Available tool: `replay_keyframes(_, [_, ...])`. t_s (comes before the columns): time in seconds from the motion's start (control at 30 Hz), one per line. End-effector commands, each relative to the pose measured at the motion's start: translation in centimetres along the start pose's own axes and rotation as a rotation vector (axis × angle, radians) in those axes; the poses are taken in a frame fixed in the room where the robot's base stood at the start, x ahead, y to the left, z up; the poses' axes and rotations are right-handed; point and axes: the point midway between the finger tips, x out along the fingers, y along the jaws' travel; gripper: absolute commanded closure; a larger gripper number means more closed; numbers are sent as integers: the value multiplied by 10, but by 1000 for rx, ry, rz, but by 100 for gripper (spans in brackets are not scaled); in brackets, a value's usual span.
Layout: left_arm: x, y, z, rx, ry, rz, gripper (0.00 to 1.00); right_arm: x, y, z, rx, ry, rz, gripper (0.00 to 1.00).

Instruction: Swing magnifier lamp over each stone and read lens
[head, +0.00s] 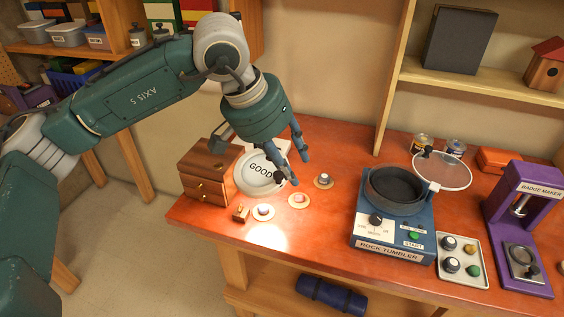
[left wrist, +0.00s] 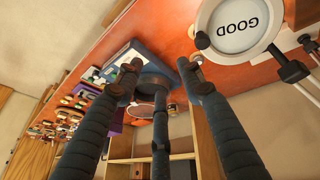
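My right gripper is out of view.
The rock tumbler (head: 396,241), a tray (head: 478,278) of several stones and the purple badge maker (head: 513,220) fill the right side. A wooden drawer box (head: 204,168) stands at left. The table front centre is clear.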

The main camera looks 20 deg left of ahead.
Motion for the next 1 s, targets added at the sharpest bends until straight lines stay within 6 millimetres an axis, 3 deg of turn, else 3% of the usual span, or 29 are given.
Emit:
replay_keyframes(0.03, [-13, -21, -5, 36, 16, -76, 61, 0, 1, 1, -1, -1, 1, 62])
replay_keyframes(0.1, [-23, -40, -8, 74, 20, -150, 61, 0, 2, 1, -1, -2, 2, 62])
replay_keyframes(0.27, [-23, -55, -9, 96, 17, -199, 61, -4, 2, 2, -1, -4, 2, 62])
replay_keyframes(0.7, [51, -68, -10, 94, 15, -193, 61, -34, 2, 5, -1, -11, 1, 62])
replay_keyframes(1.0, [76, -72, -11, 94, 18, -192, 61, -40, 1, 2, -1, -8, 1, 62])
